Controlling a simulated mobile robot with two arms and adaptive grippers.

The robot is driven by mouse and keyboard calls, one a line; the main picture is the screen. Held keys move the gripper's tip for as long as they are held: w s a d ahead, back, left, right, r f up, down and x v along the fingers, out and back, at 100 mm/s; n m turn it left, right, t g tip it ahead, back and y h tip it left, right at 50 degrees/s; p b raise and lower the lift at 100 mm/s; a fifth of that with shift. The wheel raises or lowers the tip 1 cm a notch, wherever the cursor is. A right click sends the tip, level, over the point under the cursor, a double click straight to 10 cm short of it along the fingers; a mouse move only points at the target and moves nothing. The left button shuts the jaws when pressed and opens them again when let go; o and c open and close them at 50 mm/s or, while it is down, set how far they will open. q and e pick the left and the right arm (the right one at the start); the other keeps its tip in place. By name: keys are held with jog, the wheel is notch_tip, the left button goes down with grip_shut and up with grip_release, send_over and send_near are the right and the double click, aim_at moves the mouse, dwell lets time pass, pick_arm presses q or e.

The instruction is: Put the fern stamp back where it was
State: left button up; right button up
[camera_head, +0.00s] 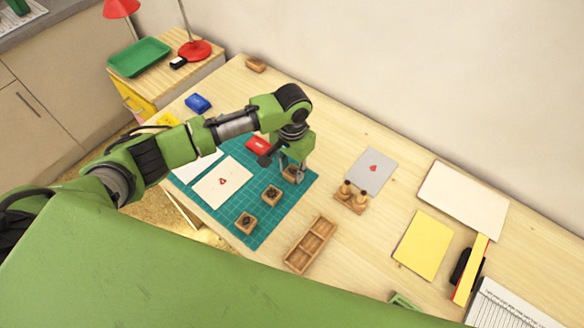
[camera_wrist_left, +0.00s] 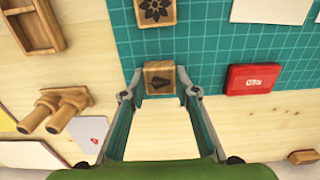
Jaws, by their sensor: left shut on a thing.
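My left gripper (camera_head: 294,175) is over the right part of the teal cutting mat, shut on a small wooden block stamp (camera_wrist_left: 160,66). A dark leaf-like picture, which looks like a fern, shows on the block's top between the fingertips (camera_wrist_left: 160,90). In the head view the gripper mostly hides this stamp. Two other wooden stamps, a middle one (camera_head: 271,195) and a near one (camera_head: 246,223), stand on the mat in line with it. The middle one shows a dark flower in the wrist view (camera_wrist_left: 155,11). My right gripper is not in view.
The cutting mat (camera_head: 262,231) also holds a red inkpad (camera_head: 258,145) and a white card (camera_head: 220,184) with a red print. An empty wooden compartment tray (camera_head: 311,245) and a wooden piece with two knobs (camera_head: 350,197) stand to the right. A blue inkpad (camera_head: 198,103) lies far left.

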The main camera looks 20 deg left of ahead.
aim_at(292, 172)
pick_arm(q)
jog(key=o, duration=0.9)
jog(key=shift+f, duration=0.1)
notch_tip(292, 172, up, 12)
jog(key=shift+r+b, duration=0.15)
jog(key=shift+b, duration=0.45)
